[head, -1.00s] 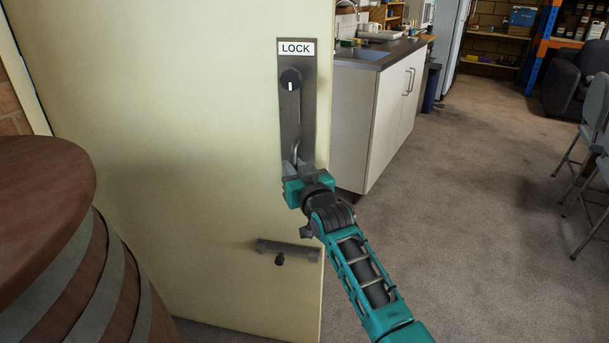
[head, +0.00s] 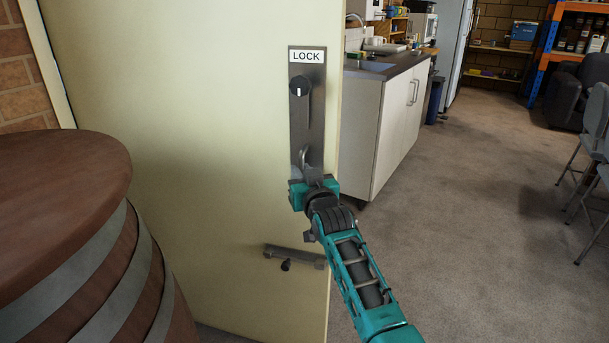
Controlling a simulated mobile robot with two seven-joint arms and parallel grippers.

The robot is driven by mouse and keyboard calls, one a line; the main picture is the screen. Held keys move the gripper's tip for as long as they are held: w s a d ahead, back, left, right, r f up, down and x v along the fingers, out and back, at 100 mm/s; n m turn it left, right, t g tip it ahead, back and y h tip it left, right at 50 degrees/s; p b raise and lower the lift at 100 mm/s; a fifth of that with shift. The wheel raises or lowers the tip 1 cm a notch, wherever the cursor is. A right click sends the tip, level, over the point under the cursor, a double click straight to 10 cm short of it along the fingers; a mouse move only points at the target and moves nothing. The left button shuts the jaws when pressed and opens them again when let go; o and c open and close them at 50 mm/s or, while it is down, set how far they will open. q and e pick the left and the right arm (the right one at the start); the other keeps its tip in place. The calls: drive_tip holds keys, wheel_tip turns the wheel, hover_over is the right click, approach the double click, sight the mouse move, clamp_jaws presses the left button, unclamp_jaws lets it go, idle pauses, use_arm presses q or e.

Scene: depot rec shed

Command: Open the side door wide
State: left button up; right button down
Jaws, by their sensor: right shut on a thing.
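The side door (head: 215,130) is a pale cream panel that stands open, with its free edge near the picture's middle and the room showing past it. It carries a dark metal plate (head: 307,125) with a LOCK label, a black knob (head: 299,86) and a metal handle (head: 304,157). A dark bolt (head: 293,256) sits lower on the door. My right gripper (head: 312,182) is at the bottom of the plate, shut on the door handle, and it hides part of the handle. My left gripper is not in view.
A wooden barrel (head: 70,220) with grey hoops stands at the left, in front of the door. A kitchen counter (head: 372,130) stands beyond the free edge. Grey chairs (head: 596,150) are at the far right. Carpeted floor (head: 450,240) is clear between.

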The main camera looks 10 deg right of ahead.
drive_tip(key=shift+a+r, duration=0.15)
drive_tip(key=shift+a, duration=0.25)
drive_tip(key=c, duration=1.2)
unclamp_jaws()
drive_tip(key=shift+a, duration=0.1)
drive_tip(key=shift+c, duration=0.2)
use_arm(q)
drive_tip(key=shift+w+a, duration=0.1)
use_arm(e)
drive_tip(key=shift+d, duration=0.2)
drive_tip(key=shift+s, duration=0.1)
